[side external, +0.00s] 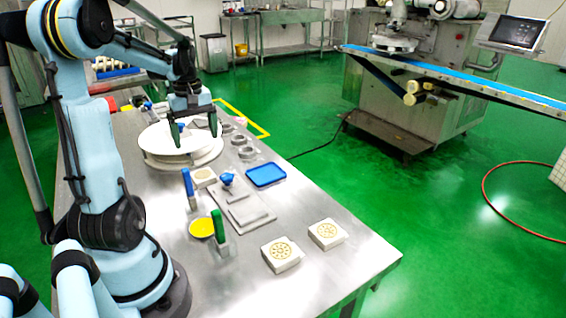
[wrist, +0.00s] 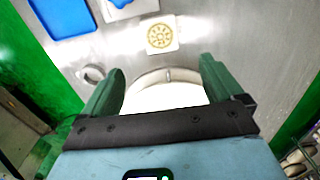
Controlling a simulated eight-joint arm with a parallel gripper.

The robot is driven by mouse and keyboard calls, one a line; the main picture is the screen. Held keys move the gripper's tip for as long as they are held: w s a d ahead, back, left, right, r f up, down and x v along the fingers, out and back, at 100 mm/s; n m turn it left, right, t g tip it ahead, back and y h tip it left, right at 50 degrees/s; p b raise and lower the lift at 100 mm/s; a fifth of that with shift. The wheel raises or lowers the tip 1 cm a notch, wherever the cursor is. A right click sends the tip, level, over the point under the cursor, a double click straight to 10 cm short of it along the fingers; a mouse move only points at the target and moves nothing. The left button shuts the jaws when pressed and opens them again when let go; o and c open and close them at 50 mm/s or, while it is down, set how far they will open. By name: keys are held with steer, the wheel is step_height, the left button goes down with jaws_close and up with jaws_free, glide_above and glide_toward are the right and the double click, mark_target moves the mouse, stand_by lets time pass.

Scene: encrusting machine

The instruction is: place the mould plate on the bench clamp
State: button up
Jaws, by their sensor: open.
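Square cream plates with a brown round flower pattern look like mould plates. One mould plate (side external: 204,177) lies by the white round stand and seems to be the mould plate (wrist: 161,35) ahead of my fingers in the wrist view. Two more, a front one (side external: 282,253) and a right one (side external: 327,234), lie near the bench's front end. A flat grey fixture (side external: 250,214) with raised bars and a blue knob (side external: 227,178) looks like the bench clamp; no plate shows on it. My gripper (side external: 194,138) is open and empty above the white stand; it also shows in the wrist view (wrist: 165,72).
The white round stand (side external: 155,154) is beneath my gripper. The bench's front right corner is clear.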

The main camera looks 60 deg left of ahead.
glide_above(203, 175)
steer(key=f, duration=0.6)
steer(key=shift+a+f, duration=0.15)
steer(key=shift+a, duration=0.25)
steer(key=shift+d+f, duration=0.15)
steer(key=shift+f, duration=1.3)
steer(key=shift+d+f, duration=0.15)
steer(key=shift+f, duration=1.25)
steer(key=c, duration=1.3)
steer(key=shift+r, duration=0.15)
